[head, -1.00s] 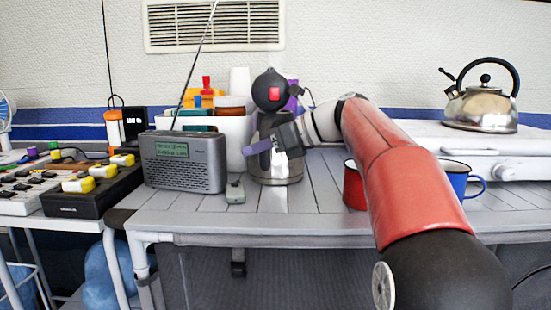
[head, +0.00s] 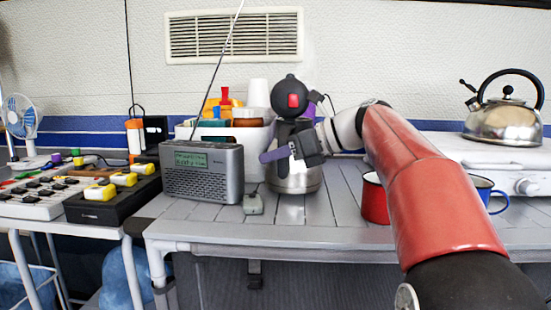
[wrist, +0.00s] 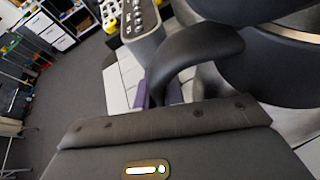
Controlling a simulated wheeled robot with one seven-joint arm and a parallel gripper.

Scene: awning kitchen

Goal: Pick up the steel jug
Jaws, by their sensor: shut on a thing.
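The steel jug (head: 297,182) stands upright on the slatted table beside the radio, with a shiny lower body and a dark top and lid. My gripper (head: 284,150) reaches in from the right and is shut on the jug; its purple fingers lie across the jug's upper body. In the wrist view, the jug's curved black handle (wrist: 195,52) passes down between the purple fingers (wrist: 158,90). My gripper hides part of the jug's side. I cannot tell whether its base is just clear of the table.
A grey radio (head: 203,172) with a tall antenna and a small grey device (head: 253,203) are left of the jug. A white bin (head: 258,140) stands behind it. A red mug (head: 374,200) and a blue mug (head: 484,190) are to the right, near my arm. A kettle (head: 503,124) sits on the stove.

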